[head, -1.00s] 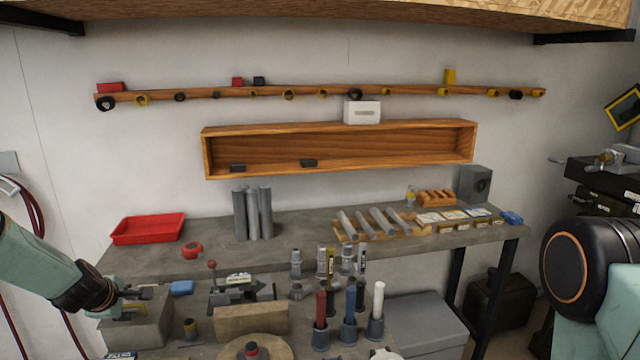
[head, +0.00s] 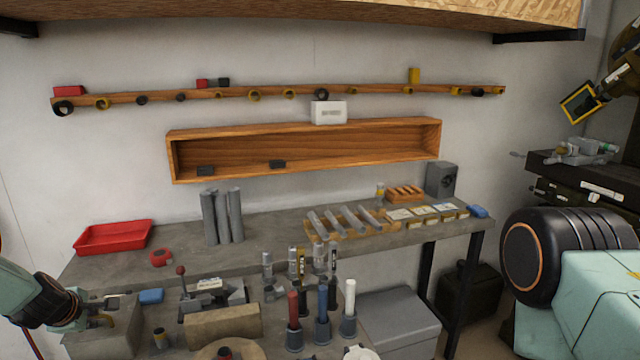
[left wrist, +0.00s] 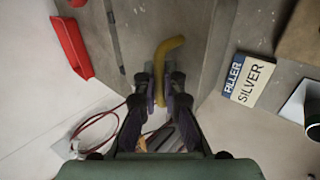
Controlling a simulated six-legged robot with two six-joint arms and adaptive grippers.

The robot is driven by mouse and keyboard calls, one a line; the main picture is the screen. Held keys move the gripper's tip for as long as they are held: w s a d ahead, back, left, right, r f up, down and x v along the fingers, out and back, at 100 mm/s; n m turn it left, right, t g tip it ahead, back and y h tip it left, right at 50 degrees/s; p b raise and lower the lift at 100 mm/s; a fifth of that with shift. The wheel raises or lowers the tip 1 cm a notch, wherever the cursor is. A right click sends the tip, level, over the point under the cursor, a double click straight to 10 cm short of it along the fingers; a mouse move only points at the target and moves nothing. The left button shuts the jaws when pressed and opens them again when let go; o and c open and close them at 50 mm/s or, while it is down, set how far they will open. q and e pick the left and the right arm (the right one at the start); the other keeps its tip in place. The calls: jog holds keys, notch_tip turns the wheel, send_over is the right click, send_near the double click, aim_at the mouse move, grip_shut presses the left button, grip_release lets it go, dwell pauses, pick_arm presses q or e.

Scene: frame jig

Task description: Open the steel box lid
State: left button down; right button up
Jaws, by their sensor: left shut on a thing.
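My left gripper (head: 88,308) is at the lower left in the head view, at the top of a grey block-like box (head: 112,335) on the bench. In the left wrist view the left gripper (left wrist: 156,88) is shut on a bent yellow bar (left wrist: 168,52), whose curved end shows beyond the fingertips. A larger grey box (head: 395,312) with a flat, closed top stands lower, beneath the bench at the right. I cannot tell for sure which of the two is the steel box. My right gripper is out of view.
A blue-and-white "FILLER SILVER" label block (left wrist: 247,80) lies beside the left gripper. A red tray (head: 112,238), blue block (head: 151,296), tan block (head: 222,326) and upright tools (head: 322,312) stand on the bench. A wooden shelf (head: 305,150) hangs above.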

pick_arm(q)
jog(key=shift+s, duration=0.1)
jog(key=shift+w+a+r+p, duration=0.1)
jog(key=shift+w+r+p, duration=0.15)
jog(key=shift+r+p, duration=0.35)
jog(key=shift+w+a+r+p, duration=0.1)
jog(key=shift+w+r+p, duration=0.1)
jog(key=shift+r+p, duration=0.4)
jog(key=shift+f, duration=0.1)
